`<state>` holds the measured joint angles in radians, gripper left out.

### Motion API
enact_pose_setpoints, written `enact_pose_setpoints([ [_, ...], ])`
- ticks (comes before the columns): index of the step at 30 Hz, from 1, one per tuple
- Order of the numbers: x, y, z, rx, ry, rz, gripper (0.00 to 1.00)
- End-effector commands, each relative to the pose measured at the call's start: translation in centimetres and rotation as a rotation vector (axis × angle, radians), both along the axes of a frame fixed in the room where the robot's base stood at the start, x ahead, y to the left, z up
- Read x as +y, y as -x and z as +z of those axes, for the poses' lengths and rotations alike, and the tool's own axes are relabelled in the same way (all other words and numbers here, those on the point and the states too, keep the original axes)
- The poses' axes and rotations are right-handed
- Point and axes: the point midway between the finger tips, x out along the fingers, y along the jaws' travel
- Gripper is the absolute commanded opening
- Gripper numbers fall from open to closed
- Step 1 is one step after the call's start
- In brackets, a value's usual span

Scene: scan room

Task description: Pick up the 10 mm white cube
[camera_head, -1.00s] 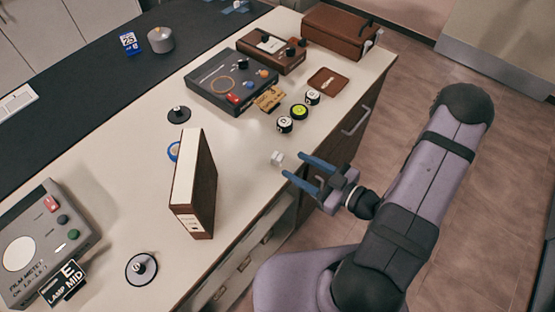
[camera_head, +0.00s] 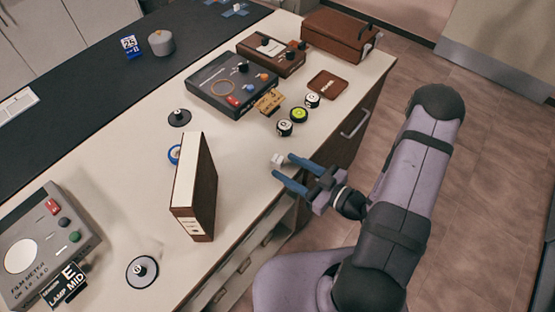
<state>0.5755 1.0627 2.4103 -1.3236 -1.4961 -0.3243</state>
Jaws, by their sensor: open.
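The small white cube (camera_head: 277,160) sits on the pale counter top near its front edge. My gripper (camera_head: 282,166) reaches in from the right with its two blue fingers apart. The fingertips are at the cube, one on its upper right side and one on its lower left side. The cube appears to lie at or just beyond the mouth of the jaws. I cannot tell whether either finger touches it.
A tall brown binder (camera_head: 201,190) stands left of the cube. A dark control box (camera_head: 231,84) and a brown case (camera_head: 340,38) stand farther back. The counter around the cube is clear.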

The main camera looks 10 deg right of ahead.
Motion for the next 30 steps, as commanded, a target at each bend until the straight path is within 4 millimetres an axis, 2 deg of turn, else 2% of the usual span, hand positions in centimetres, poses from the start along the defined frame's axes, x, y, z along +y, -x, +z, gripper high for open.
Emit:
enact_pose_setpoints([
  [12,2.9,-2.9,-0.3,-0.001,0.0,0.003,0.46],
  [23,3.2,-3.3,-0.5,-0.001,-0.001,0.0,0.46],
  [29,3.2,-3.3,-0.5,0.0,0.0,0.0,0.01],
  [30,3.2,-3.3,-0.5,0.0,0.0,0.0,0.0],
])
